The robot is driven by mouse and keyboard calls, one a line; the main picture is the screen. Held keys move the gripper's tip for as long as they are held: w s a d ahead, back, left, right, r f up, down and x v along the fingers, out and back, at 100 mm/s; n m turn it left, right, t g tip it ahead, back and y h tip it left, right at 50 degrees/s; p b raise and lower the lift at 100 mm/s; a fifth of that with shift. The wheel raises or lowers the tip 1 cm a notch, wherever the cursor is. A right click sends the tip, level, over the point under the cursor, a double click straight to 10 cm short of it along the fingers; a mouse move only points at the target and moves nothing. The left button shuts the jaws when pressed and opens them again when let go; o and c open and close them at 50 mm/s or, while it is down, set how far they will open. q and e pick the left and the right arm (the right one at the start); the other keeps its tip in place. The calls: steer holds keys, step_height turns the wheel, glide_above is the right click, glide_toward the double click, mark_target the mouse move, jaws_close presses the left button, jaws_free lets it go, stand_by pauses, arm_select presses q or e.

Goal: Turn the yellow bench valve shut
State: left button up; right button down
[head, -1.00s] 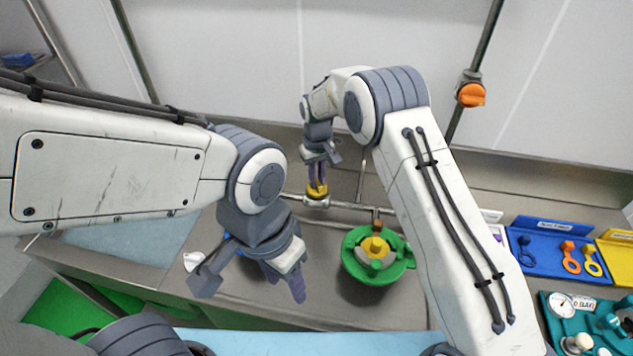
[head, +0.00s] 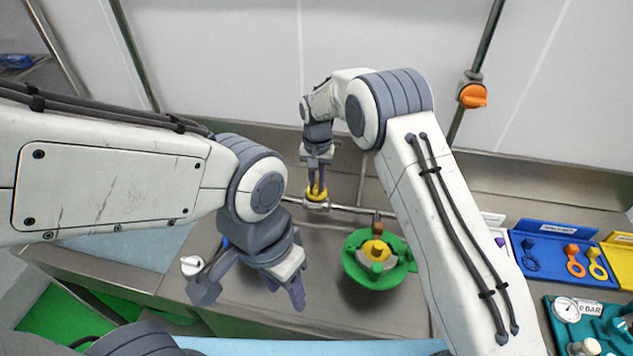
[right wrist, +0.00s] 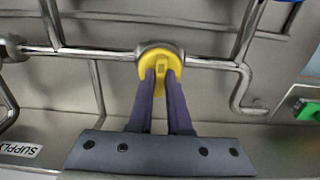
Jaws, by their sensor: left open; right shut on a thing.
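The yellow bench valve (head: 317,193) sits on the horizontal metal pipe at the back of the bench. It also shows in the right wrist view (right wrist: 158,70), with its round yellow knob and raised bar on a grey fitting. My right gripper (head: 316,186) reaches down from above and is shut on the valve's bar. Its two purple fingers (right wrist: 161,84) sit on either side of the bar. My left gripper (head: 284,287) is open and empty, held over the front of the bench left of the green round fixture.
The green fixture (head: 368,281) with a yellow centre stands on the bench right of my left gripper. An orange valve (head: 472,96) is on a wall pipe. A blue tray (head: 545,263) and a teal tray (head: 553,338) lie at the right.

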mark_target(317, 184)
steer(key=shift+r, duration=0.1)
stand_by(0.3)
steer(key=c, duration=0.9)
jaws_free()
steer(key=shift+o, duration=0.2)
step_height(317, 184, up, 10)
steer(key=b, duration=0.2)
steer(key=shift+r, duration=0.25)
steer(key=s+a+r+n, duration=0.25)
steer(key=s+r, duration=0.25)
steer(key=s, duration=0.5)
steer(key=s+d+f+n, duration=0.1)
steer(key=s+d+n, duration=0.2)
steer(key=s, duration=1)
steer(key=s+d+f+n+y, duration=0.1)
steer(key=s+d+n, duration=0.3)
steer(key=s, duration=1)
steer(key=shift+s+d, duration=0.2)
steer(key=shift+s, duration=0.05)
